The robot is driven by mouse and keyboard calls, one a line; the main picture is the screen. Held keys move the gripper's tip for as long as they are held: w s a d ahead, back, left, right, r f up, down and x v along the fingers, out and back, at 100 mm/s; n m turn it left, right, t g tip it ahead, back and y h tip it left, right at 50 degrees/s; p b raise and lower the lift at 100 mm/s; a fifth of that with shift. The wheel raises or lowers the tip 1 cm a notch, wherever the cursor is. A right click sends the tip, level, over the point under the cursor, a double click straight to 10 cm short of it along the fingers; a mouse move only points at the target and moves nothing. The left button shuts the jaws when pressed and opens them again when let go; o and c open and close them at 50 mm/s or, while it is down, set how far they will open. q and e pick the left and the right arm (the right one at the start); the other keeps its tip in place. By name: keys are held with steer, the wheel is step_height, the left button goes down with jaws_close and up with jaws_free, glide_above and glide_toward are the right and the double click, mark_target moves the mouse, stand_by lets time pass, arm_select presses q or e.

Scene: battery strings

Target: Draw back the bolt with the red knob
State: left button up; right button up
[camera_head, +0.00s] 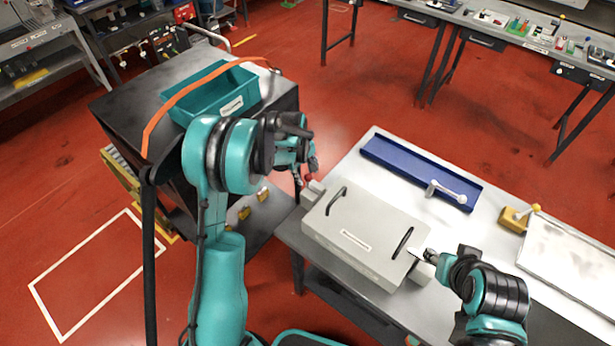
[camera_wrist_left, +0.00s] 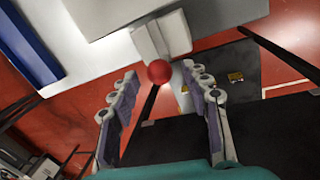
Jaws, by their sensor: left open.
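The red knob (camera_wrist_left: 159,71) shows clearly in the left wrist view, at the end of a pale bolt block (camera_wrist_left: 163,38). The block is fixed to the side of the grey box (camera_head: 355,228), which lies on the table. In the head view the knob (camera_head: 308,178) is small, at the box's far left corner. My left gripper (camera_wrist_left: 160,77) is open, its two fingers on either side of the knob near their tips; I see no clear contact. It also shows in the head view (camera_head: 307,171). My right gripper (camera_head: 423,254) is at the box's right end; its jaw state is unclear.
The box lid has two black handles (camera_head: 338,200) and a label. A blue tray (camera_head: 420,170) lies behind it, a yellow-based lever (camera_head: 518,216) to the right. A dark cabinet with a teal bin (camera_head: 215,95) and an orange strap stands left of the table.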

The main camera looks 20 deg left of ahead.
arm_select(q)
step_height(320, 180, up, 9)
steer(key=s+a, duration=0.1)
steer(key=shift+s, duration=0.25)
stand_by(0.3)
steer(key=s+d+r+m+t+b, duration=0.1)
steer(key=s+d+r+m+b, duration=0.15)
steer(key=s, duration=0.35)
steer(key=s+d+r+m+t+b, duration=0.1)
steer(key=s+r+m+b, duration=0.15)
steer(key=s, duration=0.35)
steer(key=s+f+m+t+b, duration=0.1)
steer(key=s+f+m+b, duration=0.1)
steer(key=s, duration=0.4)
steer(key=s+d+f+m+t+y+b, duration=0.1)
steer(key=s+f+m+t+b, duration=0.1)
steer(key=s, duration=0.5)
steer(key=f+m+b, duration=0.1)
steer(key=f+m, duration=0.1)
steer(key=shift+s+d+m, duration=0.2)
steer(key=shift+d+m, duration=0.05)
steer(key=shift+m, duration=0.15)
